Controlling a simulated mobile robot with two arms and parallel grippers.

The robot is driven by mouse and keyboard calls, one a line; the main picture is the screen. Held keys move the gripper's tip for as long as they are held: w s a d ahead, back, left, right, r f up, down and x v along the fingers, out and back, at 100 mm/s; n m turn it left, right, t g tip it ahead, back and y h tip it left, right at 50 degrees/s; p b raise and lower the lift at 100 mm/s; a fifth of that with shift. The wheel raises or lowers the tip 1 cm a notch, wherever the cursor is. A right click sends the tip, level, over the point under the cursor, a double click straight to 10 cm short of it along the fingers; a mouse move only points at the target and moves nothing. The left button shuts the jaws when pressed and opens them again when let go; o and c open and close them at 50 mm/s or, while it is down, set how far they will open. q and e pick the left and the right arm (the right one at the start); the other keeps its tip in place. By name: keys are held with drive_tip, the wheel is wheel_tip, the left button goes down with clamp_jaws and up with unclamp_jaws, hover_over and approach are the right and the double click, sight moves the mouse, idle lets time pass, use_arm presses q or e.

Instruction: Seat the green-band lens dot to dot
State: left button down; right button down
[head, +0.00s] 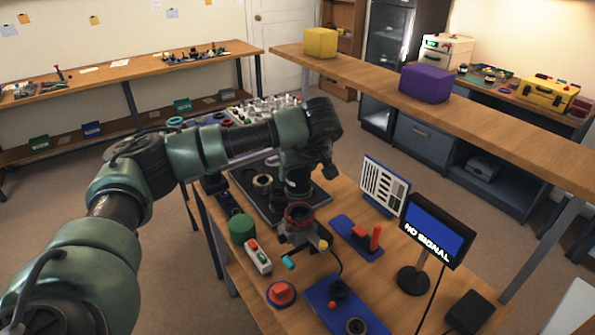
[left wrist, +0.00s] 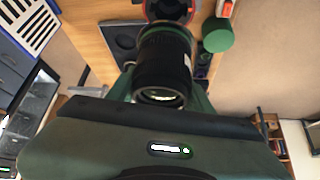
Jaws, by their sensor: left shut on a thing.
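My left gripper (head: 298,178) is shut on the green-band lens (head: 298,190), a black cylinder held over the workbench. In the left wrist view the lens (left wrist: 163,65) stands between my fingers, with a thin green band around its far end. Just beyond that end is a red-orange ring (head: 299,214) on a grey fixture (head: 304,236); it also shows at the top of the left wrist view (left wrist: 168,8). I cannot tell whether lens and ring touch. I make out no alignment dots. My right gripper is not in view.
A dark tray (head: 245,182) with a ring part lies behind the lens. A green cylinder (head: 242,229), a red button (head: 281,293), a blue tray (head: 325,310) and a "NO SIGNAL" monitor (head: 436,230) stand around the fixture. A raised wooden shelf (head: 470,108) runs behind.

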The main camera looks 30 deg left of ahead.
use_arm(q)
drive_tip(key=shift+d+f, duration=0.15)
drive_tip(key=shift+f, duration=0.05)
drive_tip(key=shift+d+f+b, duration=0.1)
drive_tip(key=shift+f+b, duration=0.1)
drive_tip(key=shift+b, duration=0.15)
drive_tip(key=shift+f+b, duration=1.55)
drive_tip(key=shift+f, duration=0.85)
drive_tip(key=shift+r, duration=0.1)
drive_tip(key=shift+f+b, duration=0.35)
drive_tip(key=shift+f, duration=0.5)
idle(0.3)
drive_tip(key=c, duration=0.5)
unclamp_jaws()
drive_tip(key=shift+s, duration=0.1)
